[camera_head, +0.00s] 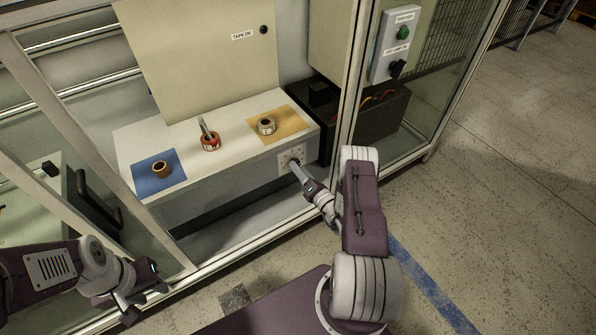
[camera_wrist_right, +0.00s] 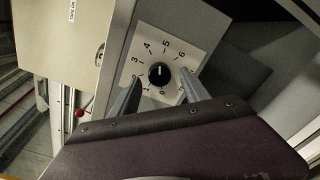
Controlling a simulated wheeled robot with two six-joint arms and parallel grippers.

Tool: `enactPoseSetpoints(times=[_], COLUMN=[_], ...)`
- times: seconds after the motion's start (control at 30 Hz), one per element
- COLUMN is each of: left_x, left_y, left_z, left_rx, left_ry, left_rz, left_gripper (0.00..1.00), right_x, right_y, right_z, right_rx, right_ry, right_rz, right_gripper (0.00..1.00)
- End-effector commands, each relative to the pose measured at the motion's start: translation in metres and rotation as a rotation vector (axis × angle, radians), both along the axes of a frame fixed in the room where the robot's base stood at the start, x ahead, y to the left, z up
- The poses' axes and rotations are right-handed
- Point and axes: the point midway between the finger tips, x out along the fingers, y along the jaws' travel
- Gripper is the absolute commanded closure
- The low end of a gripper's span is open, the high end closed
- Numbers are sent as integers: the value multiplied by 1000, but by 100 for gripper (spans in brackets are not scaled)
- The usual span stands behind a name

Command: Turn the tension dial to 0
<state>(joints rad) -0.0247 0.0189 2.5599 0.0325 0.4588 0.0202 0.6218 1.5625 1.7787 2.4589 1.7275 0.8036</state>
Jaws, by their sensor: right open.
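The tension dial (camera_wrist_right: 158,74) is a round black knob on a white plate with numbers around it, 0 at the bottom. Its white mark points up, between 4 and 5. My right gripper (camera_wrist_right: 160,82) is open, with one finger on each side of the knob in the right wrist view; I cannot tell whether they touch it. In the head view the right gripper (camera_head: 297,168) reaches the dial plate (camera_head: 284,165) on the bench front and hides most of the knob. My left gripper (camera_head: 145,299) is empty at lower left, fingers apart.
Open floor lies further right.

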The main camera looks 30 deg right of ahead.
Motion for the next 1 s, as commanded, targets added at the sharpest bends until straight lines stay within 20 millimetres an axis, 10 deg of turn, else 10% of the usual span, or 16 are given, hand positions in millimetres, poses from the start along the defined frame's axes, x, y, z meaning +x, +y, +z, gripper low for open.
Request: enactPoseSetpoints(times=[0.4,0.6,1.0], left_x=[0,0,0], left_y=[0,0,0], left_z=[-7,-7,-3], left_rx=[0,0,0], left_ry=[0,0,0], left_rz=[0,0,0], left_gripper=[64,64,64], right_x=[17,17,17], right_y=[1,1,1], right_z=[1,0,1], right_rx=[0,0,-74], right_ry=[0,0,-2], right_rz=[-1,0,0], right_gripper=[46,100,100])
